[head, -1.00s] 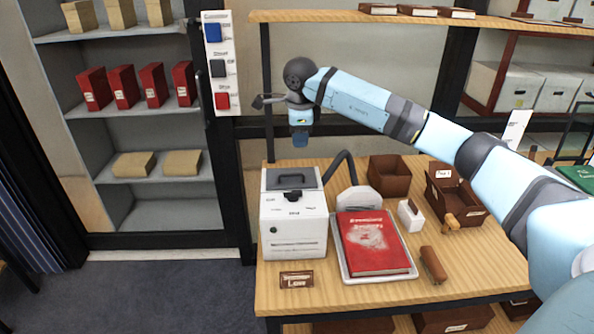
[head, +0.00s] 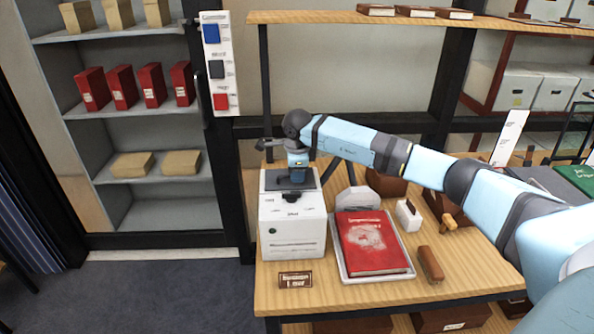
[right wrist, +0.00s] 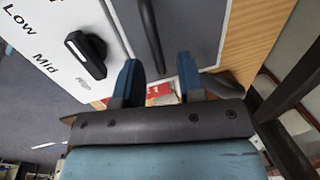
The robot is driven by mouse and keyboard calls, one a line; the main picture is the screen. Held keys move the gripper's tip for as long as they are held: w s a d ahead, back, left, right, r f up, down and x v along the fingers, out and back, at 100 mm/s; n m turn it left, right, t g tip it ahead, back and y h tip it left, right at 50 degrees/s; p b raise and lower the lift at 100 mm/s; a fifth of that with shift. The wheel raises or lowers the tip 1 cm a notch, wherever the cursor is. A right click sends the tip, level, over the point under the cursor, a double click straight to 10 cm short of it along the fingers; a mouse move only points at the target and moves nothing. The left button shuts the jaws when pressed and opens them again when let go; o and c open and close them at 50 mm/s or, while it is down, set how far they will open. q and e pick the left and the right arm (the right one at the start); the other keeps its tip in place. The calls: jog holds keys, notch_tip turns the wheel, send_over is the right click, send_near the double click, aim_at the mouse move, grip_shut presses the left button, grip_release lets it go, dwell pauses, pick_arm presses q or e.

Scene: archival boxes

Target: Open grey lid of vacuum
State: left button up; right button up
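The vacuum (head: 292,238) is a white box at the left of the wooden table. Its grey lid (head: 271,181) lies flat and closed on top, and also fills the upper middle of the right wrist view (right wrist: 190,28). A dark bar handle (right wrist: 150,35) is on the lid. A black dial (right wrist: 86,55) beside the lid has Low, Mid and High marks. My right gripper (head: 297,181) is right over the lid, pointing down. Its blue fingers (right wrist: 159,75) are apart, with the handle lined up between them; contact is unclear. My left gripper is out of view.
A red book (head: 374,243) lies on a white tray (head: 345,273) right of the vacuum. A brush (head: 431,264), a white block (head: 408,215) and brown boxes (head: 386,182) are further right. A wooden shelf (head: 340,17) spans behind. A control panel (head: 215,62) hangs at back left.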

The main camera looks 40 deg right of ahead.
grip_shut()
jog(key=shift+r, duration=0.15)
